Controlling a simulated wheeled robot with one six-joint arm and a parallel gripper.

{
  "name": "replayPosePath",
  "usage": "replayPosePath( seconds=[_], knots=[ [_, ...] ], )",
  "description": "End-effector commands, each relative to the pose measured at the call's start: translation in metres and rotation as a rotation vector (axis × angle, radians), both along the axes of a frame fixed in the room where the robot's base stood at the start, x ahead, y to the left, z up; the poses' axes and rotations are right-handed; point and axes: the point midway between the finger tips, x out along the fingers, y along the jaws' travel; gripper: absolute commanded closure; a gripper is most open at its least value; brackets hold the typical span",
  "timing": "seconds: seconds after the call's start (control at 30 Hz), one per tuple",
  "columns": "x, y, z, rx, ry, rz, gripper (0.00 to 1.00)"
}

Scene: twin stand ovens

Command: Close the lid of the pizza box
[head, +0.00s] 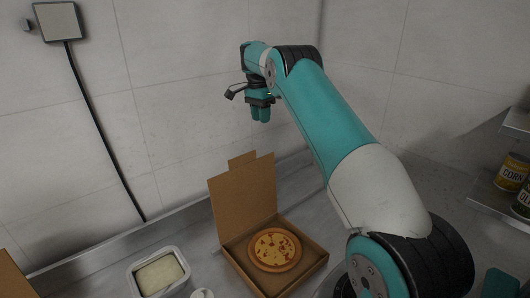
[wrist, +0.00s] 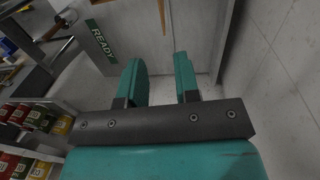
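The cardboard pizza box (head: 310,262) sits on the grey counter with a pizza (head: 274,249) inside. Its lid (head: 243,196) stands up, nearly upright, along the back left side of the box, with a flap at its top edge. My gripper (head: 261,117) hangs in the air above and behind the lid, close to the wall and apart from the box. In the wrist view, the two teal fingers of my gripper (wrist: 160,75) stand apart with nothing between them. The box does not show in the wrist view.
A tub of pale food (head: 158,274) stands left of the box. A tiled wall rises behind the counter. Cans (head: 512,172) stand on a shelf at the right. The wrist view shows a panel marked READY (wrist: 102,40) and shelves of cans (wrist: 35,117).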

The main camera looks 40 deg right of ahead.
Motion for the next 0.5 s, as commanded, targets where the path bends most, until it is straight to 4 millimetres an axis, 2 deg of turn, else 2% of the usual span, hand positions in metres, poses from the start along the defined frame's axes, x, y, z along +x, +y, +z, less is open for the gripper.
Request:
replayPosePath(
  seconds=[0.5],
  knots=[
    [-0.006,-0.002,-0.068,0.000,-0.002,-0.009,0.70]
  ],
)
